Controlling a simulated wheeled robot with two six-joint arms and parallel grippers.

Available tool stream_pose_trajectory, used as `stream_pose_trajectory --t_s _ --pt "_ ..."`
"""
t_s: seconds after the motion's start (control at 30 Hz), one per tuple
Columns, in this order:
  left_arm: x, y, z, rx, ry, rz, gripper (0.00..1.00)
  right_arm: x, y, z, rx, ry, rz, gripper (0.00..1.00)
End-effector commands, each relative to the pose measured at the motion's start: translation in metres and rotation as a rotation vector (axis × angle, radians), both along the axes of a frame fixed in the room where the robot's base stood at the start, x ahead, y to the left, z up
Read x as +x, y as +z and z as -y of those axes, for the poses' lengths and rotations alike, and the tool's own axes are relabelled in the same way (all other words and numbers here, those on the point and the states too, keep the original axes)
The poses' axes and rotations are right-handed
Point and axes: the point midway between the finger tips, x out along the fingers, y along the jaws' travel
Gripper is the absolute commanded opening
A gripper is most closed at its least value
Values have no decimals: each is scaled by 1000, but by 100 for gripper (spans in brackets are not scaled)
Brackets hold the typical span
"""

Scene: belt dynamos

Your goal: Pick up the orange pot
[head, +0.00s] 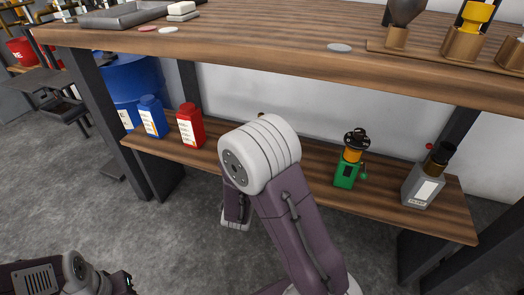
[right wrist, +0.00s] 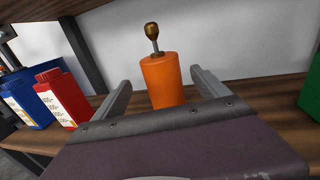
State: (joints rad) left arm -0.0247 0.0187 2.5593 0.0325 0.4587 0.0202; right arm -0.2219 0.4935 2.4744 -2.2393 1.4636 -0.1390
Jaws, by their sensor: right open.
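The orange pot (right wrist: 162,82) is an upright orange cylinder with a brass knob on a thin stem. It stands on the lower wooden shelf in the right wrist view. My right gripper (right wrist: 160,77) is open, with one finger on each side of the pot in that view. I cannot tell whether the fingers reach fully around it or touch it. In the head view my right arm hides nearly all of the pot. My left arm shows at the lower left of the head view, but its gripper fingers do not.
On the lower shelf (head: 322,189), blue (head: 152,117) and red (head: 190,126) bottles stand left. A green device (head: 346,172) and a grey can (head: 423,185) stand right. The upper tabletop (head: 270,38) overhangs the shelf. A blue barrel (head: 134,78) stands behind.

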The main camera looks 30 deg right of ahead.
Motion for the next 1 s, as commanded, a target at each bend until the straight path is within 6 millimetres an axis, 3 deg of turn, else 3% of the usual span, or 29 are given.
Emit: stream_pose_trajectory --t_s 0.13,0.37,0.53,0.7,0.9,1.0 --pt "0 -16 0 0 0 -1 36 18 -4 17 3 -7 5 85" --pt "0 -21 0 0 0 -1 36 29 -1 25 1 -4 2 85" --pt "-1 -47 0 0 0 -1 36 50 -4 46 2 -8 7 85" --pt "-1 -50 0 0 0 -1 36 66 1 57 2 -6 3 85" --pt "0 -48 0 0 0 -1 36 66 2 57 2 -4 0 85" --pt "0 -48 0 0 0 -1 36 66 2 56 2 -4 0 57"
